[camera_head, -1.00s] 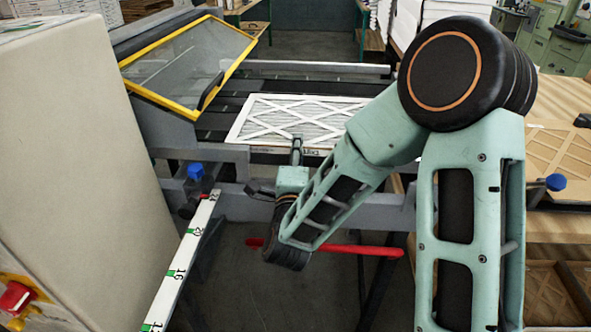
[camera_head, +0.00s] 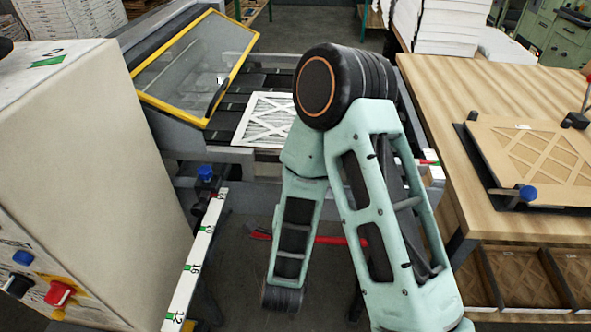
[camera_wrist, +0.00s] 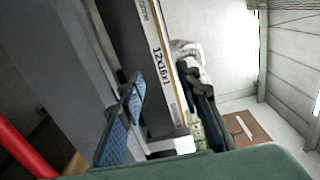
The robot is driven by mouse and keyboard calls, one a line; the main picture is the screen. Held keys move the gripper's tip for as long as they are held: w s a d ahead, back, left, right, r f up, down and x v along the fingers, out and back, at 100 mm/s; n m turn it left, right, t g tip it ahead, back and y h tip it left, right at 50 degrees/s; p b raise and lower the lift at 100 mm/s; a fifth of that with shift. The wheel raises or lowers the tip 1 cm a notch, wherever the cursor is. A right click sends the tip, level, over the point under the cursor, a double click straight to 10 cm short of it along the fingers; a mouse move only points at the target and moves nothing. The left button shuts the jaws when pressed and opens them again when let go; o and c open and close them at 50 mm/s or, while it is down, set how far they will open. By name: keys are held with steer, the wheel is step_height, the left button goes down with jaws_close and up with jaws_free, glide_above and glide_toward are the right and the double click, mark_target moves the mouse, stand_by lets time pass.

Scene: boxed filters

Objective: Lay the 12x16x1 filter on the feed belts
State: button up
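The 12x16x1 filter (camera_head: 262,118), a white-framed panel with a crossed lattice, lies flat on the dark feed belts (camera_head: 225,117) beside the yellow-framed guard. My arm hides its right part. In the wrist view, the filter's edge (camera_wrist: 157,50) shows its printed "12x16x1" label. My gripper (camera_wrist: 160,76) is open there, its blue-padded fingers spread wide with the filter's edge seen between them. The fingers do not close on it; I cannot tell the exact depth gap. In the head view my gripper is hidden behind my arm.
A clear guard with a yellow frame (camera_head: 233,78) is raised at the left of the belts. A beige cabinet (camera_head: 110,180) with buttons stands at left. A wooden table (camera_head: 440,105) at right bears a brown filter (camera_head: 535,150) in a fixture. A white numbered rail (camera_head: 195,262) runs in front.

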steer(key=shift+s+r+n+p, duration=0.3)
steer(key=shift+s+p, duration=0.2)
steer(key=shift+p, duration=0.5)
